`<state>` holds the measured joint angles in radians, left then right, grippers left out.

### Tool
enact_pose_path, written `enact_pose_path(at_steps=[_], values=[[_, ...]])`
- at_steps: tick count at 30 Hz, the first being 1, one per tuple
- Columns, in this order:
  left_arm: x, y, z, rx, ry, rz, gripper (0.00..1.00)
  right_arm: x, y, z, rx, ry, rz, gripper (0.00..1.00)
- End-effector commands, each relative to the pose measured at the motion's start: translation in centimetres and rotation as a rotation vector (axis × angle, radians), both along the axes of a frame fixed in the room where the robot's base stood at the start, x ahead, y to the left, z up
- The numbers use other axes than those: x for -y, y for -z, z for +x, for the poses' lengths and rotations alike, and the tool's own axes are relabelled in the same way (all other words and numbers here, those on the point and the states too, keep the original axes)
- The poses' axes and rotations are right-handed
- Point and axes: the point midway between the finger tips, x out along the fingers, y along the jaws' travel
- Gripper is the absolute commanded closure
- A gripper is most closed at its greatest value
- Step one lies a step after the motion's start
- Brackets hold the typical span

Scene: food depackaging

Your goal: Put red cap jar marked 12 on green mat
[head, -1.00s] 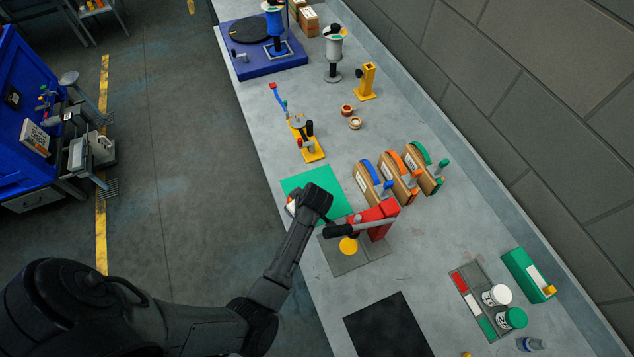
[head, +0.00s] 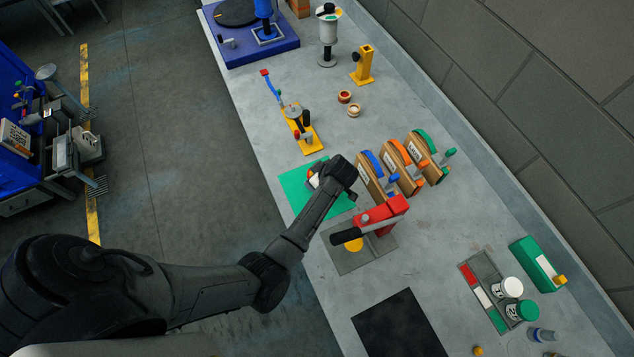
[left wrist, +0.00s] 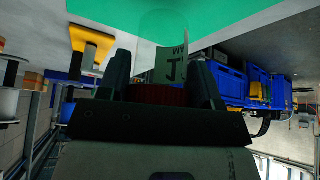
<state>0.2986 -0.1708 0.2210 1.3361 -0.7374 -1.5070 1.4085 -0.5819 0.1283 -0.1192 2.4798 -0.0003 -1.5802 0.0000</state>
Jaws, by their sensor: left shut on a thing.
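My left gripper (left wrist: 162,82) is shut on a jar with a red cap (left wrist: 158,95). In the left wrist view the jar's pale label (left wrist: 172,66) shows between the two fingers; a number 12 cannot be read. In the head view a small white and red part of the jar (head: 313,176) shows beside my left gripper, over the green mat (head: 293,187). My arm hides part of the mat and most of the jar. The green mat also fills the top of the left wrist view (left wrist: 110,12). Whether the jar touches the mat cannot be told. My right gripper is not in view.
A red clamp tool (head: 382,213) stands on a grey plate (head: 350,262) close to the mat. Wooden holders (head: 398,168) stand to its right, and a yellow-based tool (head: 308,140) stands behind it. A tray (head: 478,290) holds white-capped and green-capped jars.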

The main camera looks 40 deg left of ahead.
Motion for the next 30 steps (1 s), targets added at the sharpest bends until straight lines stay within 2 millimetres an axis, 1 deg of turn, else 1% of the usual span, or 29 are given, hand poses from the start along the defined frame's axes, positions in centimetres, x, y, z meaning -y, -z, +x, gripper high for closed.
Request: enact_pose_path(at_steps=[3, 6, 9, 18, 23, 24, 30], values=[[-0.1, 1.7, -0.1, -0.004, 0.001, 0.001, 0.69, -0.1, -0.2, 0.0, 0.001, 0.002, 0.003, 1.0], [-0.1, 2.8, -0.1, -0.004, 0.001, 0.002, 0.69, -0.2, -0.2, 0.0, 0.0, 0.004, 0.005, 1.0], [0.0, 3.5, 0.0, -0.001, 0.0, 0.001, 0.69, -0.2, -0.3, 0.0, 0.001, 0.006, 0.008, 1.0], [0.0, 3.7, 0.0, 0.0, 0.0, 0.0, 0.69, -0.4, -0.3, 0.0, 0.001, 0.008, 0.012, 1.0], [0.0, 4.2, 0.0, 0.0, 0.0, 0.0, 0.69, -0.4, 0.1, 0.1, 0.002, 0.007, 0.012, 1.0], [0.0, 4.0, 0.0, 0.0, 0.0, 0.0, 0.38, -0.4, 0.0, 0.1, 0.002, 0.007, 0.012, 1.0], [0.0, 4.0, -0.1, 0.0, 0.0, 0.0, 0.18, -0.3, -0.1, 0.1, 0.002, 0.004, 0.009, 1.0]])
